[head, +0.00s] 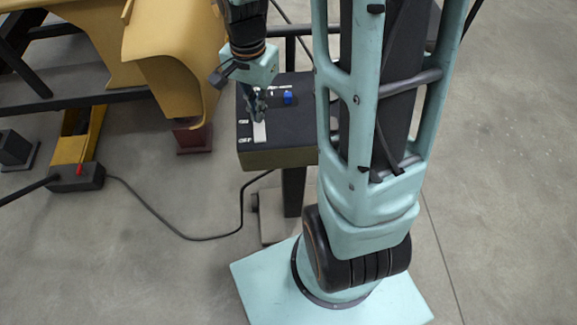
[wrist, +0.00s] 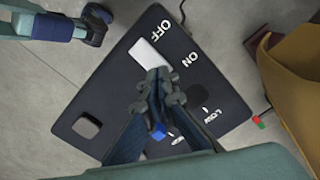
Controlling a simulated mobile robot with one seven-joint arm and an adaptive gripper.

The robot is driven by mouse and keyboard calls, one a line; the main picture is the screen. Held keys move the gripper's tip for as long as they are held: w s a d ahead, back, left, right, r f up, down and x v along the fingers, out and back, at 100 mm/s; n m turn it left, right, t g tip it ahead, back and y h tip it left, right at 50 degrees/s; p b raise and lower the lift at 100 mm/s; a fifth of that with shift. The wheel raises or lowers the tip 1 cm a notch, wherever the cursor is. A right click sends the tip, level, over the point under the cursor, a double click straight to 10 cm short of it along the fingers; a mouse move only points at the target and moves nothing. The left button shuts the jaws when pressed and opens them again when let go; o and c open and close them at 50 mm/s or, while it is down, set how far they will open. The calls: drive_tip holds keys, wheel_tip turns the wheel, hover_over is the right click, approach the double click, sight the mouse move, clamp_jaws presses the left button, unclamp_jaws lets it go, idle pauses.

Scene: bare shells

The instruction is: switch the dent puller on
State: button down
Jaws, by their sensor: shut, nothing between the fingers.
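The dent puller's control box has a black top panel (head: 300,122), which also fills the middle of the wrist view (wrist: 95,100). A white switch plate (head: 259,132) lies on it beside the words OFF and ON; in the wrist view the plate (wrist: 148,54) shows past my fingertips, nearer OFF. My gripper (head: 257,117) is shut and empty, pointing down over the panel near the plate. In the wrist view its fingertips (wrist: 158,82) overlap the plate's near end; I cannot tell whether they touch it. A blue knob (head: 287,97) is partly hidden by the fingers in the wrist view.
A yellow body shell (head: 170,55) stands left of the box on dark supports. A black power box (head: 77,178) with a red part lies on the floor, its cable (head: 175,232) running toward the control box. The floor at right is clear.

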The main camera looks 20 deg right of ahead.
drive_tip(key=shift+f+b, duration=1)
drive_tip(key=shift+f, duration=0.15)
idle(0.9)
drive_tip(key=shift+r, duration=0.15)
drive_tip(key=shift+r+p, duration=2.75)
drive_tip(key=shift+r, duration=0.7)
